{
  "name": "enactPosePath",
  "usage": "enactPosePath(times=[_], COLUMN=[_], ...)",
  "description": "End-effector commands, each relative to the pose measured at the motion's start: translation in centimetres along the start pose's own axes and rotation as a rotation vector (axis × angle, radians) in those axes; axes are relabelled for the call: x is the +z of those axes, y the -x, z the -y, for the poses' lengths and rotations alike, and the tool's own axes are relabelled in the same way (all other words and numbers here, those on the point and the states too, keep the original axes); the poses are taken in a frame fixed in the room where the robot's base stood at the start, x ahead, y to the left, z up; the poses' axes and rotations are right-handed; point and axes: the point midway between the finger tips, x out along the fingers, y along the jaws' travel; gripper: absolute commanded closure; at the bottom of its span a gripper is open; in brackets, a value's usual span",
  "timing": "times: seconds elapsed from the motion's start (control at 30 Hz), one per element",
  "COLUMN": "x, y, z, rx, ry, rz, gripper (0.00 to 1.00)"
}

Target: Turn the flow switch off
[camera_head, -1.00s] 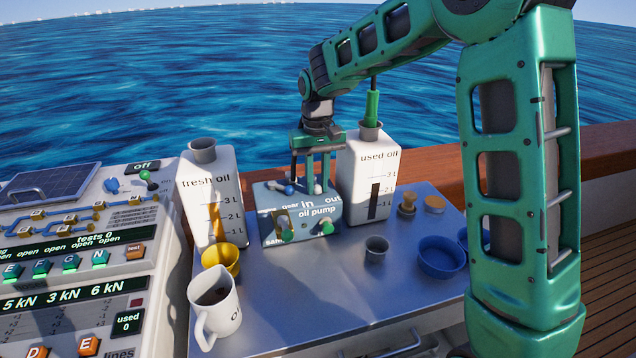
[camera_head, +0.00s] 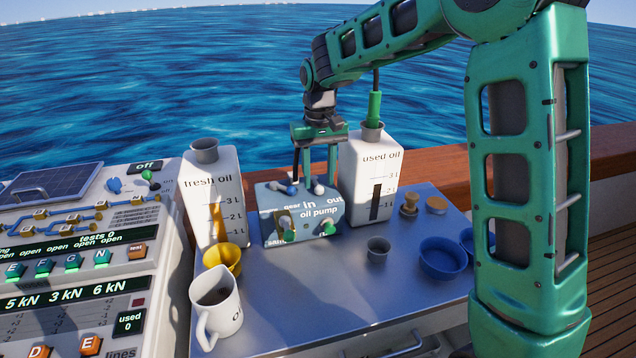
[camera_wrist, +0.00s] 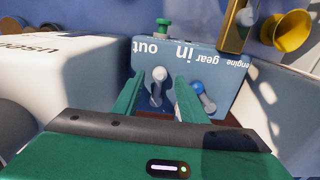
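The oil pump (camera_head: 300,214) is a blue-grey box with labels including "gear", "in" and "out". A white-tipped lever (camera_wrist: 157,76) stands at its rear top near "in" and "out"; it also shows in the head view (camera_head: 317,187). A blue-tipped lever (camera_wrist: 198,89) stands near "gear" and "engine". Two green knobs (camera_head: 289,236) (camera_head: 329,228) are on the pump's front. No label reads "flow", so I cannot tell which control is the flow switch. My gripper (camera_head: 314,178) is open over the pump's rear, its fingers pointing down on either side of the white-tipped lever. Contact is unclear.
A used oil canister (camera_head: 360,175) with a green-handled tool (camera_head: 374,108) stands right of the pump, close to my gripper. A fresh oil canister (camera_head: 212,190) stands left. A yellow funnel (camera_head: 222,256), mug (camera_head: 216,305) and cup (camera_head: 378,250) are in front. A control panel (camera_head: 75,265) lies far left.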

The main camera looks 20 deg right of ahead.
Motion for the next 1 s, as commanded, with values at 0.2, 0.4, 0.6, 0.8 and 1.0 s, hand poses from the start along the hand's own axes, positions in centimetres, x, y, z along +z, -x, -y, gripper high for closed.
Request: enactPosePath(times=[0.2,0.4,0.6,0.8,1.0], x=[-0.1,-0.1,-0.1,-0.1,-0.1], y=[4.3,7.2,8.5,8.6,8.5], z=[0.0,0.0,0.0,0.0,0.0], rx=[-0.001,0.0,0.0,0.0,0.0], ry=[0.0,0.0,0.0,0.0,0.001], rz=[-0.004,-0.001,0.001,0.001,0.001], gripper=[0.61,0.61,0.61,0.61,0.61])
